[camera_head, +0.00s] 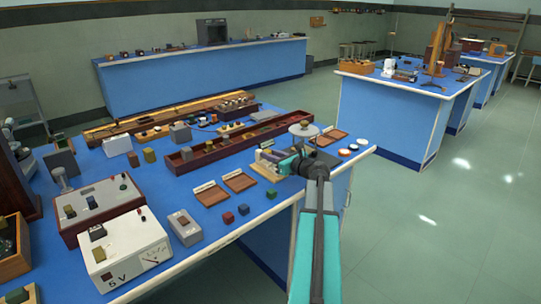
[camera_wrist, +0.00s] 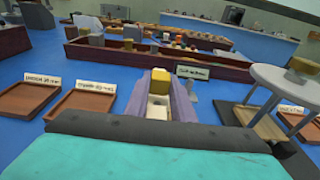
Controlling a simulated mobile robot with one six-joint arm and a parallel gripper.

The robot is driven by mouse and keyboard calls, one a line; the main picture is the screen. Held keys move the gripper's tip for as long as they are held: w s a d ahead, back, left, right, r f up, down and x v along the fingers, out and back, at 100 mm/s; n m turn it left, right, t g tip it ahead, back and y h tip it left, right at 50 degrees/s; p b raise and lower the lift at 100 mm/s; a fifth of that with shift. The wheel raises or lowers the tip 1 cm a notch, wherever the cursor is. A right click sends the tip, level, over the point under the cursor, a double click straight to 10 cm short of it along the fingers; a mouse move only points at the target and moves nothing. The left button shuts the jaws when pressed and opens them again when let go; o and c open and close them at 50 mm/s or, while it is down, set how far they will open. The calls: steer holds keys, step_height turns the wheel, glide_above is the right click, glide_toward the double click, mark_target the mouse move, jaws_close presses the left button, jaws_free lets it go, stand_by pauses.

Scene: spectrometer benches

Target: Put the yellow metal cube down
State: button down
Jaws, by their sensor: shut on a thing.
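The yellow metal cube (camera_wrist: 160,79) is between the fingertips of my gripper (camera_wrist: 163,90) in the wrist view. My gripper is shut on it, with a finger on either side. A pale surface shows between the fingers nearer the wrist. In the head view my gripper (camera_head: 268,158) is over the right part of the blue bench, partly hidden by my arm. I cannot tell whether the cube touches anything below.
Labelled wooden trays (camera_wrist: 87,106) lie left of my gripper. A round-topped stand (camera_wrist: 284,82) bearing a yellowish block is close on the right. A long wooden box (camera_wrist: 122,52) lies beyond. Small coloured cubes (camera_head: 243,209) sit near the bench's front edge.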

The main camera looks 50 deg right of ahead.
steer(key=shift+f, duration=0.3)
steer(key=c, duration=1.5)
jaws_free()
steer(key=shift+a+f, duration=0.1)
steer(key=shift+f, duration=0.1)
steer(key=shift+r, duration=0.45)
steer(key=shift+s+r, duration=0.2)
steer(key=shift+s, duration=0.05)
steer(key=s, duration=0.3)
steer(key=s+r, duration=0.1)
steer(key=s, duration=0.3)
steer(key=s+r, duration=0.1)
steer(key=s, duration=0.3)
steer(key=shift+s+a+r, duration=0.1)
steer(key=shift+s+a, duration=0.05)
steer(key=shift+a, duration=0.2)
